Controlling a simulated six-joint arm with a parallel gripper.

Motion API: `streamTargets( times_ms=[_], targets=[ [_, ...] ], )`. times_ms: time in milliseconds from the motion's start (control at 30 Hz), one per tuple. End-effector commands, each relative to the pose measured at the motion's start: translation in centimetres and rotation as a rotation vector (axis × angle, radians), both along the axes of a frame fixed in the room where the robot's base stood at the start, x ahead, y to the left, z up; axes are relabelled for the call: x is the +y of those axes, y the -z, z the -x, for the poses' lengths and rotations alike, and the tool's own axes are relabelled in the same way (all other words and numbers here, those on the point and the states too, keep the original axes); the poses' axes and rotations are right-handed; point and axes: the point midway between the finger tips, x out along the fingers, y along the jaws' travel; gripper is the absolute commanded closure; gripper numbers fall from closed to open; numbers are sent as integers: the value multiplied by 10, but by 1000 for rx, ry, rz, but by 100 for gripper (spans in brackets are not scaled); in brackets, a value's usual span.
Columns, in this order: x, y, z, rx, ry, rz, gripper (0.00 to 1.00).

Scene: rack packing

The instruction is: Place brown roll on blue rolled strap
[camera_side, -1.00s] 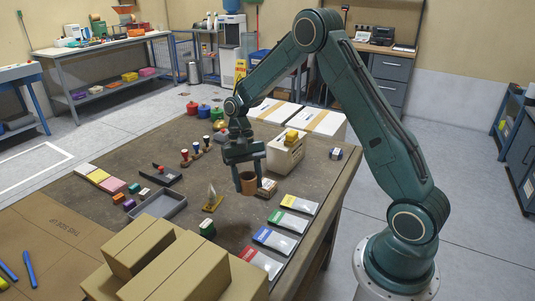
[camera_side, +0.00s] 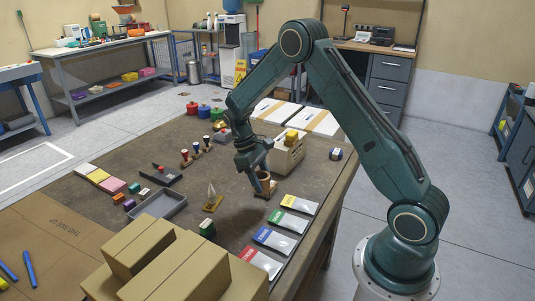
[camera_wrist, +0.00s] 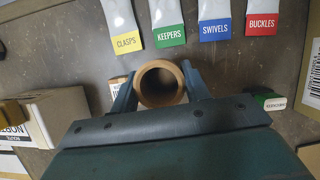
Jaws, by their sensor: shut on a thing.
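The brown roll (camera_side: 264,175) is a hollow tube held upright between the fingers of my gripper (camera_side: 262,184). In the wrist view the roll's rim (camera_wrist: 160,65) faces the camera, with a finger on each side. A small dark blue piece with a white label (camera_side: 335,154) sits near the table's right edge, apart from the gripper; it looks like the blue rolled strap, but is too small to be sure. A tan piece with a white label (camera_side: 272,188) is beside or behind the roll, partly hidden by it.
Colour-tagged bags (camera_side: 274,240) lie along the table's right side. A green-and-white piece (camera_side: 207,228), a grey tray (camera_side: 160,206) and cardboard boxes (camera_side: 180,268) are nearer the front. Bare table lies between.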

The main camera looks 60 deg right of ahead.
Motion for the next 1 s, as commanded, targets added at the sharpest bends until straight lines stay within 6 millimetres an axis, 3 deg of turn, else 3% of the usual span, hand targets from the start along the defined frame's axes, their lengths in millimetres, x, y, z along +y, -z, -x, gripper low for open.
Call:
streamTargets(
  times_ms=[600,1000],
  targets=[
    [-171,-10,57,0,-196,2,76],
    [-277,-11,77,-4,-395,2,76]
  ],
)
